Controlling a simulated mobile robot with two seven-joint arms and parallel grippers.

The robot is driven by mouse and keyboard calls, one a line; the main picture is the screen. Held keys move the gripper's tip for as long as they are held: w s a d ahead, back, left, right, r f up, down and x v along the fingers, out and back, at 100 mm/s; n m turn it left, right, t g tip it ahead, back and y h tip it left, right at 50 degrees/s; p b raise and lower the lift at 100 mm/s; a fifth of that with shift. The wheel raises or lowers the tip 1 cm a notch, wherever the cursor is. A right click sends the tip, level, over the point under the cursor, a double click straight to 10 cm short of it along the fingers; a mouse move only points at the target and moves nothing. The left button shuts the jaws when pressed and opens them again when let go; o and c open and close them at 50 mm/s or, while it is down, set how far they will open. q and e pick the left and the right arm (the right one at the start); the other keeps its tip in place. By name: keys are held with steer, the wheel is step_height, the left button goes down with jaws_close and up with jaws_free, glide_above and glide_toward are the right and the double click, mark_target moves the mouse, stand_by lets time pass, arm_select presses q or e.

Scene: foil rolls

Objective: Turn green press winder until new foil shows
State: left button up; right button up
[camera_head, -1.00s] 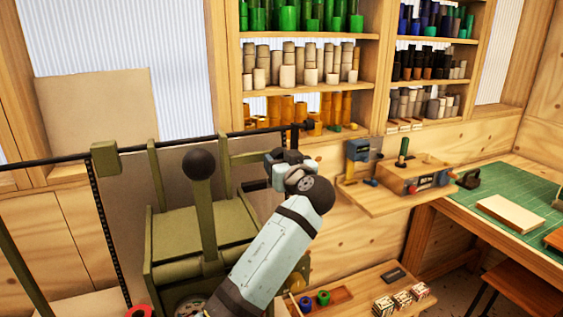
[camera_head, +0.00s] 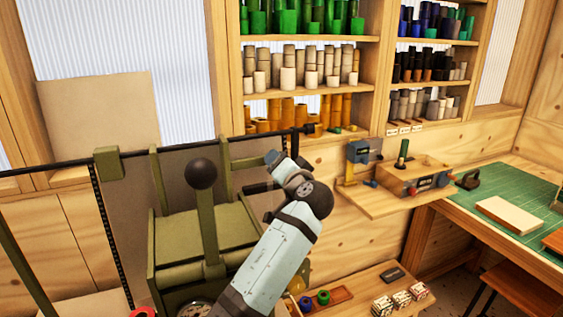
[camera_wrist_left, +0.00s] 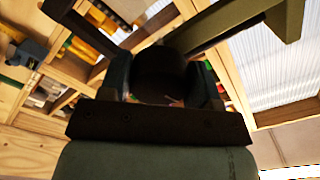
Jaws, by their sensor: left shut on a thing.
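The green press (camera_head: 195,235) stands at the lower left, an olive body with an upright lever topped by a black ball (camera_head: 202,172). My left arm comes up in front of its right side. In the head view, my wrist hides the fingers and most of the winder. In the left wrist view my left gripper (camera_wrist_left: 162,78) is shut on a dark, rounded knob, which looks like the winder's handle (camera_wrist_left: 160,65). Olive press bars (camera_wrist_left: 285,20) show close beyond it. I cannot see any foil surface clearly. My right gripper is not in view.
A black rail (camera_head: 50,167) runs behind the press. Shelves with green, cream and orange rolls (camera_head: 300,60) stand behind. A wall bench with a small tool (camera_head: 425,183), a lower shelf with small rolls (camera_head: 323,297) and a green cutting mat (camera_head: 520,200) lie to the right.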

arm_select(q)
steer(key=m+p, duration=0.1)
steer(key=m, duration=0.1)
steer(key=m+p, duration=0.1)
steer(key=shift+r+m, duration=0.3)
steer(key=shift+m, duration=0.1)
steer(key=m+p, duration=0.3)
steer(key=m, duration=0.2)
steer(key=shift+p, duration=0.4)
steer(key=shift+m, duration=0.6)
steer(key=shift+p, duration=0.3)
steer(key=o, duration=0.9)
steer(key=shift+w+f, duration=0.1)
steer(key=shift+f, duration=0.1)
